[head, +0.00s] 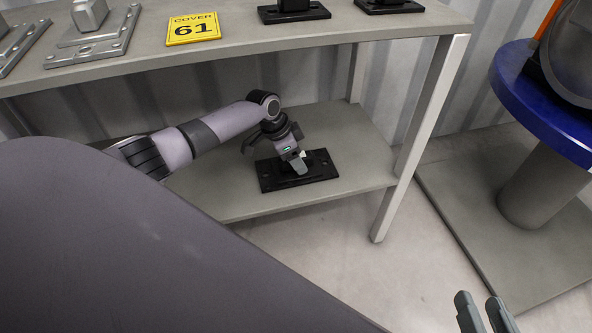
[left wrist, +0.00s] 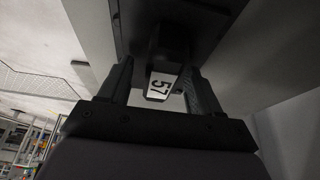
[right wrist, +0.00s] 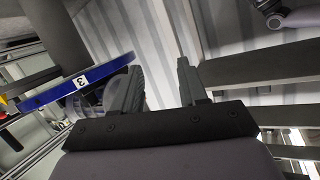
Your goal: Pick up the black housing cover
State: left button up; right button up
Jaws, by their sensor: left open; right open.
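A black housing cover (head: 322,167) lies on the lower shelf of the grey rack, a flat plate with a raised block in its middle. My left gripper (head: 300,168) is over this block. In the left wrist view, the block (left wrist: 158,62) with a white label reading 57 sits between the fingers of my left gripper (left wrist: 160,88), which are open with visible gaps. Part of the cover is hidden behind the gripper in the head view. My right gripper (head: 484,300) is open and empty at the lower right, over the floor, and also shows in its wrist view (right wrist: 160,80).
The upper shelf (head: 345,25) above my left arm holds grey covers (head: 95,38), other black covers (head: 292,10) and a yellow COVER 61 sign (head: 193,28). A rack leg (head: 420,130) stands right of the cover. A blue round table (head: 530,100) is at the right.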

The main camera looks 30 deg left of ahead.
pick_arm(q)
grip_shut()
jog(key=shift+w+r, duration=0.1)
